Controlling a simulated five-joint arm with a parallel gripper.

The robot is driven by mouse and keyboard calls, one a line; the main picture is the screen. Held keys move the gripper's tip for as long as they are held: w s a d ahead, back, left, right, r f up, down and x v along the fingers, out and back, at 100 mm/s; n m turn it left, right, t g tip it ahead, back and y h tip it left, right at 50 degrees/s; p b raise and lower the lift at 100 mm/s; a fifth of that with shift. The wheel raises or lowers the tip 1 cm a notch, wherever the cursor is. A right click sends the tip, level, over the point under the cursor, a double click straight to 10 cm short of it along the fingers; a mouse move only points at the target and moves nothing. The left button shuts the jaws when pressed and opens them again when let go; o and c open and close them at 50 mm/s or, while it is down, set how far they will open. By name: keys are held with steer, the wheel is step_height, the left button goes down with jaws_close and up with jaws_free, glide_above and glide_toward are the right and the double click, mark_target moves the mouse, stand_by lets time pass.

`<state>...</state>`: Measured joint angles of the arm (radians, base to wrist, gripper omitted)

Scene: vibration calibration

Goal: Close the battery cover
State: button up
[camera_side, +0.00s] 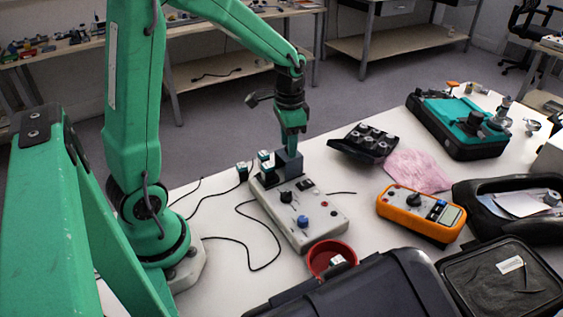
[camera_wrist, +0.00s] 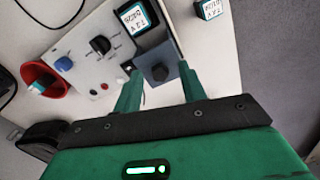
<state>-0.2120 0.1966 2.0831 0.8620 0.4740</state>
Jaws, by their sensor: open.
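The grey-white calibrator box (camera_side: 300,215) lies on the white table, with knobs and a blue knob on its top; it also shows in the wrist view (camera_wrist: 88,62). A dark block (camera_side: 289,162) stands at its far end; in the wrist view this block (camera_wrist: 158,62) has a round dark feature and lies just beyond my fingertips. My gripper (camera_side: 291,152) points down over the block. In the wrist view its two green fingers (camera_wrist: 158,84) are apart with nothing clearly held. Whether they touch the block, I cannot tell. I cannot single out a battery cover.
A small labelled block (camera_wrist: 138,18) sits beside the dark block, and another (camera_wrist: 209,9) stands on the table. A red bowl (camera_side: 332,257), orange multimeter (camera_side: 420,211), black tray (camera_side: 363,145) and open dark case (camera_side: 370,285) surround the box. Thin cables lie left.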

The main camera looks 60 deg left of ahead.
jaws_close()
steer(key=shift+s, duration=3.25)
jaws_free()
steer(key=shift+r, duration=0.1)
step_height(320, 180, up, 8)
